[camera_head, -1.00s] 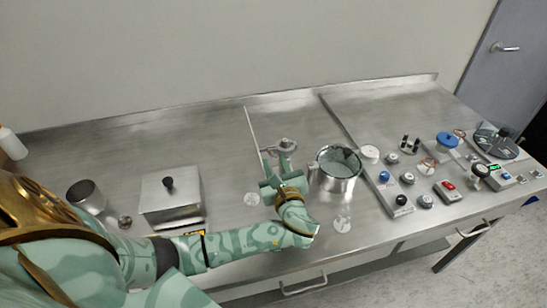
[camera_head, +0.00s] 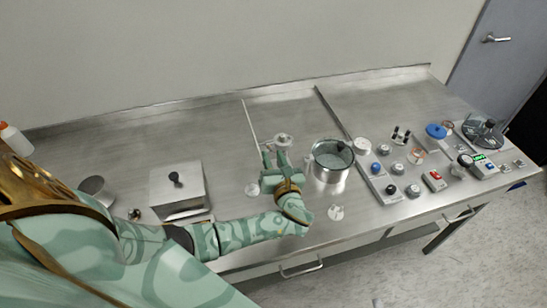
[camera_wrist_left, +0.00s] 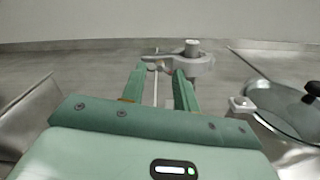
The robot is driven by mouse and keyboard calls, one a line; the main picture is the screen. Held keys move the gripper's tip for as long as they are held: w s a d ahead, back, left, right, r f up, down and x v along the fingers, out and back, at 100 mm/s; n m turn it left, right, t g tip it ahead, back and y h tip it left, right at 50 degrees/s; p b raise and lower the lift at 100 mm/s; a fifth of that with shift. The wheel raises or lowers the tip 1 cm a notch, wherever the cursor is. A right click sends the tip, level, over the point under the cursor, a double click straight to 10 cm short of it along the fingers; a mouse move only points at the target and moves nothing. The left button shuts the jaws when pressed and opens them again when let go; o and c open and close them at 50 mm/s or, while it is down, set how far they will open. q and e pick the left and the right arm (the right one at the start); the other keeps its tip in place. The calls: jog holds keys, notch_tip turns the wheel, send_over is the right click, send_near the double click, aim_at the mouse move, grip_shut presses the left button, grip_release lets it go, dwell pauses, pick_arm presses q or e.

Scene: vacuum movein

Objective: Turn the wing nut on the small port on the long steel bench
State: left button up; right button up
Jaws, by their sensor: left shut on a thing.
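The small port (camera_head: 284,139) is a grey metal fitting on the long steel bench (camera_head: 90,143), with a short upright stub on top. In the left wrist view the port (camera_wrist_left: 192,60) stands just beyond my fingertips. Its wing nut (camera_wrist_left: 154,60) shows at the port's left side, between the tips. My left gripper (camera_head: 274,153) reaches across the bench from the left. In the left wrist view its two green fingers (camera_wrist_left: 161,70) are shut on the wing nut, with a gap between them. The fingers partly hide the nut. My right gripper is not in view.
A steel pot (camera_head: 330,171) with a glass lid stands close right of my left gripper. A lidded steel box (camera_head: 178,195) is at the left. Several knobs and switch panels (camera_head: 433,178) fill the right. The back of the bench is clear.

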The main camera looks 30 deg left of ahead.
pick_arm(q)
jog(key=o, duration=1)
jog(key=v, duration=1.6)
jog(key=shift+s+d, duration=0.15)
